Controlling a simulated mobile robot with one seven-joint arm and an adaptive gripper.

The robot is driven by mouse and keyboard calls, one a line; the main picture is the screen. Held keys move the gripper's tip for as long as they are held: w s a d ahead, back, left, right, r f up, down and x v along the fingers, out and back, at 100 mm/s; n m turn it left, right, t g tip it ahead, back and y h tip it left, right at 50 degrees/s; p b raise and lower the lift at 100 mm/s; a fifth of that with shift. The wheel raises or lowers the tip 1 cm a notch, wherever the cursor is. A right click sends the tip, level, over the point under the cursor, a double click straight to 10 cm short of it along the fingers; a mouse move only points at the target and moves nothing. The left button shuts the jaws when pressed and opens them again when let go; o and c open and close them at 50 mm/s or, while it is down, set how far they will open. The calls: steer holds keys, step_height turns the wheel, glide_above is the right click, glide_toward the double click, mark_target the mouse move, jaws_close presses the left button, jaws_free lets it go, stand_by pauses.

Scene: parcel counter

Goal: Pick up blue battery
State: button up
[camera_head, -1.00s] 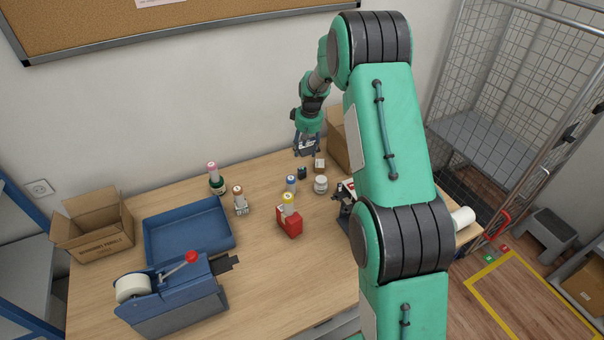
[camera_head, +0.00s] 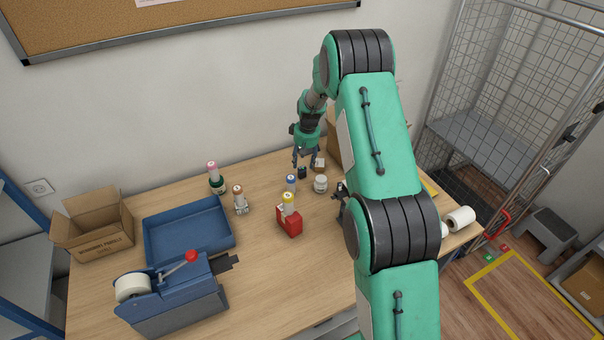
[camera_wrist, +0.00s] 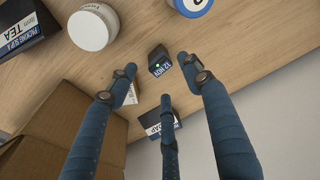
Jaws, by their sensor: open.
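The battery is a small dark block with a blue-and-white label and a green light; in the wrist view (camera_wrist: 159,62) it sits on the wooden table, just beyond my fingertips and roughly central between them. In the head view the battery (camera_head: 302,173) shows as a small dark block under my gripper (camera_head: 305,161). My gripper (camera_wrist: 155,85) is open and empty, with its fingers spread and pointing down at the battery. I cannot see any finger touching it.
A dark box with a white label (camera_wrist: 162,125), a small pale box (camera_head: 319,163) and a cardboard box (camera_wrist: 60,125) are also near. Open table lies left.

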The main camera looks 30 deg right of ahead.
mark_target(302, 167)
steer(key=shift+w+f, duration=0.1)
steer(key=shift+f, duration=0.25)
steer(key=shift+w+a+f, duration=0.1)
steer(key=shift+w+f, duration=0.05)
steer(key=shift+f, duration=1.15)
steer(key=shift+w+f, duration=0.15)
steer(key=shift+f, duration=1.1)
steer(key=shift+c, duration=0.3)
jaws_close()
